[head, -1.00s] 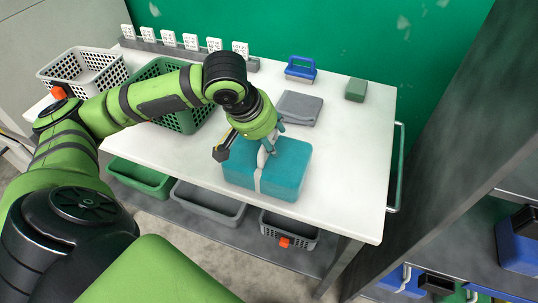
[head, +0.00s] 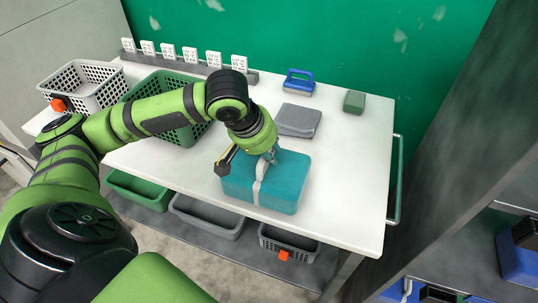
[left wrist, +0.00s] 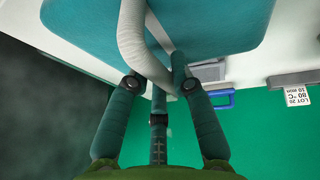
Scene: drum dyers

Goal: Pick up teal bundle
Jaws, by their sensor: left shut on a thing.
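The teal bundle (head: 285,192) is a block with a pale grey band (head: 258,190) around its middle. It is at the front middle of the white table (head: 345,185). My left gripper (head: 268,160) is above it and shut on the band at its top. In the left wrist view the teal bundle (left wrist: 225,25) fills the top, and the pale band (left wrist: 140,45) runs down between the fingers of my left gripper (left wrist: 158,88). Whether the bundle is clear of the table I cannot tell. My right gripper is not in view.
A grey folded cloth (head: 298,120), a blue-handled brush (head: 299,83) and a green block (head: 354,101) lie behind the bundle. A green basket (head: 183,133) and a pale basket (head: 85,90) stand at left. Bins (head: 207,217) sit below. The table's right side is clear.

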